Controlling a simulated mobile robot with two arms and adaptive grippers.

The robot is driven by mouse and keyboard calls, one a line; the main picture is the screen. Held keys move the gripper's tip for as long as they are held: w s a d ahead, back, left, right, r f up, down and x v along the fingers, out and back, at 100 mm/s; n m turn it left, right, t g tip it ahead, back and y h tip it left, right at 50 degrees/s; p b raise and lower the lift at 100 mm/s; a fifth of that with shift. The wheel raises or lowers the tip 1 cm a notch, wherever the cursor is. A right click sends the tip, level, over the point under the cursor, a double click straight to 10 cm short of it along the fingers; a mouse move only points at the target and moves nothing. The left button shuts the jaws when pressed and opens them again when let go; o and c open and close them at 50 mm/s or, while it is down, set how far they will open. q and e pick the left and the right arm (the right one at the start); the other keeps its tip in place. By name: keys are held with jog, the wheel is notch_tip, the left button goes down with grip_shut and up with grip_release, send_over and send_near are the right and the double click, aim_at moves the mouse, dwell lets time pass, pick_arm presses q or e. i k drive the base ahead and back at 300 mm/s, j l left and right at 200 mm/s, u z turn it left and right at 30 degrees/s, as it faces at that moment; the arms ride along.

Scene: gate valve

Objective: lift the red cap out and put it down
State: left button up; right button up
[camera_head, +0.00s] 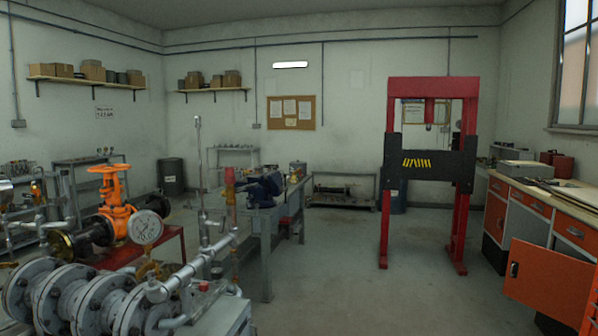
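A small red piece (229,176) stands on top of an upright brass-coloured fitting at centre left, in front of the workbench with the blue vise. It may be the red cap, but it is too small to tell. A second small red spot (204,286) lies low among the grey pipework. An orange gate valve (115,207) with a handwheel on top stands at the left, with a round pressure gauge (145,226) in front of it. Neither of my grippers is in view.
Grey flanged pipework (75,300) fills the lower left. A workbench (267,215) carries a blue vise (264,187). A red press frame (386,220) stands right of centre. An orange cabinet door (546,280) hangs open at the right. The middle floor (335,270) is clear.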

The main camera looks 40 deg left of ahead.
aim_at(229, 178)
jog(key=i+u, duration=0.3)
jog(key=i, duration=0.25)
jog(key=i+l+u, duration=0.1)
jog(key=i+u, duration=0.25)
jog(key=i, duration=0.2)
jog(key=i+l+u, duration=0.3)
jog(key=i, duration=0.25)
jog(key=i+u, duration=0.4)
jog(key=i+l+u, duration=0.15)
jog(key=u, duration=0.3)
jog(key=i+l+u, duration=0.25)
jog(key=u, duration=0.15)
jog(key=i+l+u, duration=0.2)
jog(key=l+u, duration=0.25)
jog(key=i+l+u, duration=0.15)
jog(key=l+u, duration=0.25)
jog(key=j, duration=0.1)
